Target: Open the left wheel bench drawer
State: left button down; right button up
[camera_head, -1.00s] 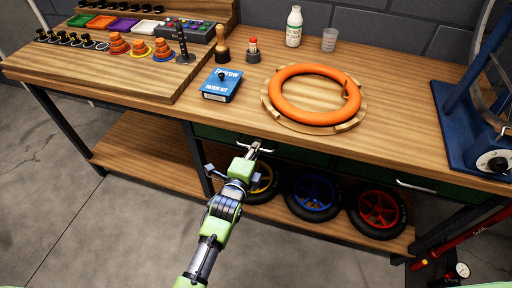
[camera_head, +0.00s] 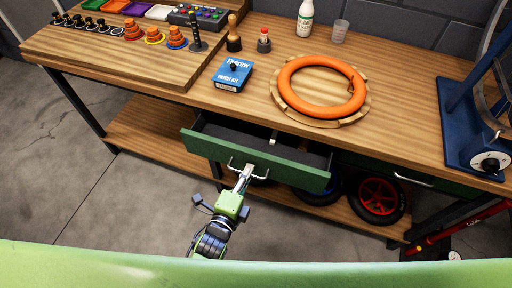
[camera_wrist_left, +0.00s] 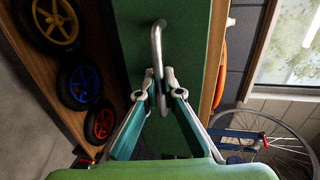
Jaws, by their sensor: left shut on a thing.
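The left bench drawer (camera_head: 262,165) has a green front and stands pulled out from under the wooden bench top, its dark inside showing. My left gripper (camera_head: 243,180) is at its metal handle (camera_head: 236,166), shut on it. In the left wrist view the fingers (camera_wrist_left: 160,90) close around the handle bar (camera_wrist_left: 156,45), with the green drawer front (camera_wrist_left: 190,40) behind. Something small and light lies inside the drawer near its back. My right gripper is not in view.
The right drawer (camera_head: 400,176) is shut. Wheels with a blue rim (camera_wrist_left: 84,84) and a red rim (camera_head: 378,196) stand on the lower shelf. An orange ring (camera_head: 322,88) and a blue patch kit box (camera_head: 232,75) lie on the bench top (camera_head: 400,100). Floor at left is clear.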

pick_arm(q)
jog(key=f+p+v, duration=0.2)
jog(key=v, duration=1)
jog(key=shift+s+f, duration=0.25)
jog(key=shift+s, duration=0.1)
jog(key=shift+a, duration=0.15)
jog(key=c, duration=2.5)
grip_release()
jog(key=v, duration=1.2)
jog(key=shift+f, duration=0.1)
jog(key=s+a+f+n+g+y, duration=0.1)
jog(key=s+a+f+n+g, duration=0.2)
jog(key=f, duration=0.8)
jog(key=s+a+f+n+g+y, duration=0.1)
jog(key=s+f+n+g, duration=0.2)
jog(key=f+n, duration=0.55)
jog(key=s+a+f+n+g+y, duration=0.1)
jog(key=s+a+f+n+g, duration=0.15)
jog(key=f, duration=1.05)
jog(key=s+a+f+n+g, duration=0.1)
jog(key=s+f, duration=0.1)
jog(key=s+a+f+n+g+y, duration=0.1)
jog(key=s+a+f+n+g, duration=0.1)
jog(key=s, duration=0.1)
jog(key=s+a+f+n+g, duration=0.2)
jog(key=f, duration=0.1)
jog(key=shift+s+a+y, duration=0.2)
jog(key=shift+a+y, duration=0.05)
jog(key=shift+y, duration=0.15)
